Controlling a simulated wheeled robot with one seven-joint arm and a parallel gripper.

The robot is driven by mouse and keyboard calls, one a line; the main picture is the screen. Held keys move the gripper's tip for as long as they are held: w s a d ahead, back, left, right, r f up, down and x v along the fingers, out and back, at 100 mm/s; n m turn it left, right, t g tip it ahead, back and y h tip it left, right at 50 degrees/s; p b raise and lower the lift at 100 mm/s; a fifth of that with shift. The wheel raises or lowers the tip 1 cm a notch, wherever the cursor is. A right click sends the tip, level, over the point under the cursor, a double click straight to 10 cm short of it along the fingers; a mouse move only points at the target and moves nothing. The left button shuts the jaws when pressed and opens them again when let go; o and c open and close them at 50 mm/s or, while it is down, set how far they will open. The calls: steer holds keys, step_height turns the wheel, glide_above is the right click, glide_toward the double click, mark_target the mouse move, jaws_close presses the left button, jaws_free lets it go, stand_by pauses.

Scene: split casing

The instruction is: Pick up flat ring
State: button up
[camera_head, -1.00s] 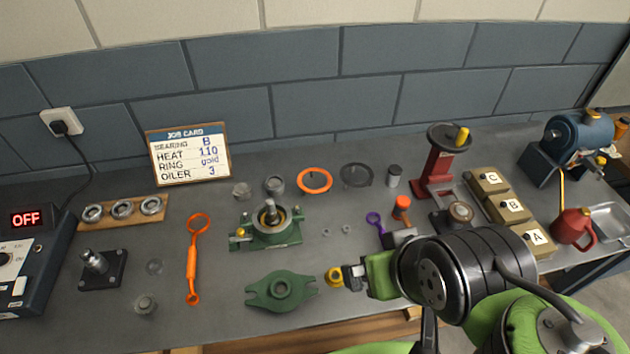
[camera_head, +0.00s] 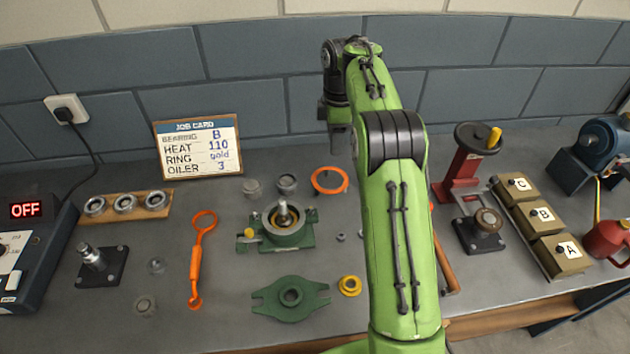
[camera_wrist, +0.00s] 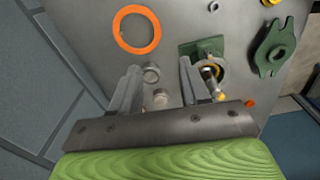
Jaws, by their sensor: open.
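A flat orange ring (camera_head: 330,180) lies on the bench right of two small metal cups. It also shows whole near the top of the wrist view (camera_wrist: 137,30). A smaller thick gold ring (camera_head: 350,286) lies near the bench front, right of the green cover. My gripper (camera_head: 337,148) is raised over the back of the bench, fingers pointing down. In the wrist view my gripper (camera_wrist: 160,78) is open, its fingers apart with nothing held. The orange ring is beyond the left fingertip, apart from it. My arm hides the bench right of the ring.
The green housing with its shaft (camera_head: 284,232) stands in front of the ring. The metal cups (camera_head: 287,183) are close on its left. The job card (camera_head: 198,147) stands behind them. A red press (camera_head: 466,165) stands to the right.

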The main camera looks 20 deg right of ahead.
step_height(320, 180, down, 2)
steer(key=w+n, duration=0.1)
steer(key=b, duration=0.5)
glide_toward(333, 192)
step_height(333, 192, down, 7)
steer(key=shift+w+f, duration=0.1)
steer(key=shift+f, duration=0.25)
jaws_close()
